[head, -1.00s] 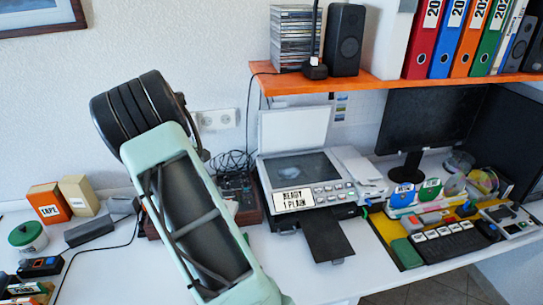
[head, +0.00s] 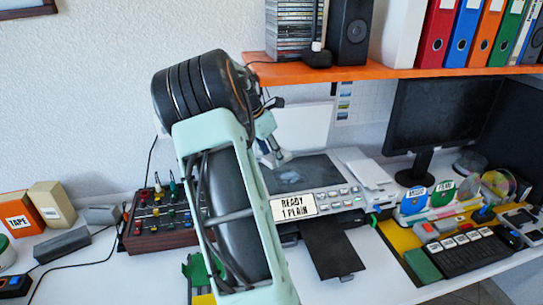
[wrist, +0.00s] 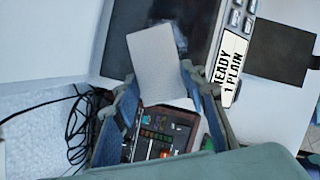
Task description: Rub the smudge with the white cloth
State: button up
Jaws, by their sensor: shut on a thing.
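The white cloth (wrist: 155,62) is a pale flat piece held between the blue-padded fingers of my gripper (wrist: 166,100) in the wrist view. In the head view my gripper (head: 272,148) is at the left edge of the scanner glass, partly hidden by my arm. The dark scanner glass (head: 312,172) also shows beyond the cloth in the wrist view (wrist: 118,62). The cloth overlaps the glass in the wrist view; I cannot tell whether it touches it.
The raised scanner lid (head: 303,124) stands behind the glass. The "READY 1 PLAIN" label (head: 293,207) and buttons line its front. A mixer with knobs (head: 160,218) is to the left. The orange shelf (head: 400,73) hangs above.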

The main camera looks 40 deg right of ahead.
aim_at(303, 178)
jog(key=shift+f+b, duration=2.6)
jog(key=shift+f, duration=0.4)
jog(key=shift+f+b, duration=0.4)
jog(key=shift+f, duration=0.6)
jog(key=shift+s+d+r, duration=0.1)
jog(key=shift+s+d+r+p, duration=0.1)
jog(key=shift+s+d+p, duration=0.25)
jog(key=shift+d, duration=0.25)
jog(key=shift+s+d+r+p, duration=0.1)
jog(key=shift+s+d+p, duration=0.2)
jog(key=shift+d, duration=0.25)
jog(key=shift+s+d+f+p, duration=0.15)
jog(key=shift+s+d+p, duration=0.35)
jog(key=shift+d, duration=0.5)
jog(key=shift+s+d+f+p, duration=0.1)
jog(key=shift+s+d+p, duration=0.2)
jog(key=shift+s+d, duration=0.55)
jog(key=shift+s+d+f+p, duration=0.15)
jog(key=shift+s+d+p, duration=0.25)
jog(key=shift+d, duration=0.8)
jog(key=shift+r, duration=0.1)
jog(key=shift+p, duration=0.3)
